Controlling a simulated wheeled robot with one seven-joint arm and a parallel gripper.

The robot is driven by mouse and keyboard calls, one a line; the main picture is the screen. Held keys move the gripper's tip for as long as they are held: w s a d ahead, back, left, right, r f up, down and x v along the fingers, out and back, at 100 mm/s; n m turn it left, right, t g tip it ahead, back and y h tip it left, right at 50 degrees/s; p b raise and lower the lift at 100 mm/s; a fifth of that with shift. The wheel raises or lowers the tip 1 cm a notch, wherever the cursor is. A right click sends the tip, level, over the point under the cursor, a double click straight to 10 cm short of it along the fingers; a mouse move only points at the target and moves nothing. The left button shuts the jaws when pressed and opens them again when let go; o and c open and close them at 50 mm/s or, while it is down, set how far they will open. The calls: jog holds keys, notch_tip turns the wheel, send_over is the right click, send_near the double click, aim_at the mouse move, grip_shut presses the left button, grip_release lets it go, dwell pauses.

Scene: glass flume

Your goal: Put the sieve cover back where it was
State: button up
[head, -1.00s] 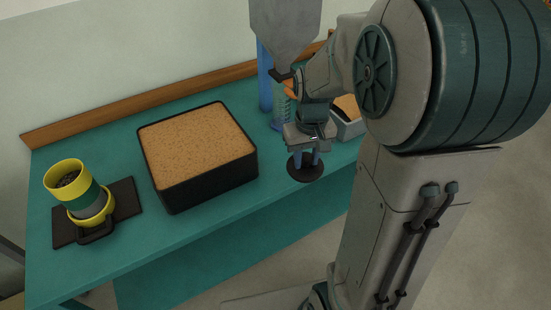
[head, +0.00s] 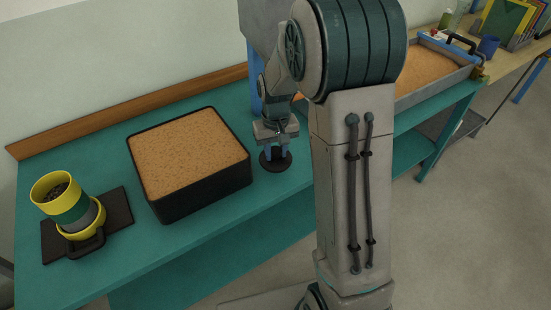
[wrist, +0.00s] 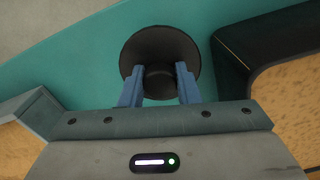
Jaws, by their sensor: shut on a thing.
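The sieve cover is a round dark disc (head: 268,165) with a knob. My gripper (head: 276,150) is shut on the knob and holds the cover level beside the right side of the sand-filled black box. In the wrist view the cover (wrist: 160,40) sits between my blue fingers (wrist: 160,74). The sieve stack (head: 68,205), with yellow, green and grey rings, stands tilted in the picture at the far left of the bench. Its top is open and shows dark grains inside. It rests on a dark plate (head: 118,207).
The black box (head: 210,188) of tan sand stands between my gripper and the sieve stack. A wooden rail (head: 100,124) runs along the back of the teal bench (head: 150,270). A grey tray (head: 430,96) of sand lies at the right.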

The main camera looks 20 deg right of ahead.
aim_at(275, 160)
jog(key=shift+w+f, duration=0.15)
jog(key=shift+f, duration=1.95)
jog(key=shift+f, duration=0.15)
jog(key=o, duration=1.1)
jog(key=shift+c, duration=0.2)
notch_tip(275, 160, up, 12)
jog(key=shift+r, duration=0.2)
jog(key=s+r+t, duration=0.1)
jog(key=s+r, duration=0.1)
jog(key=s, duration=0.8)
jog(key=s+r+t, duration=0.1)
jog(key=s+r, duration=0.1)
jog(key=s, duration=0.8)
jog(key=shift+s+r+m+t, duration=0.3)
jog(key=shift+r+m+t, duration=0.05)
jog(key=shift+m+t, duration=0.05)
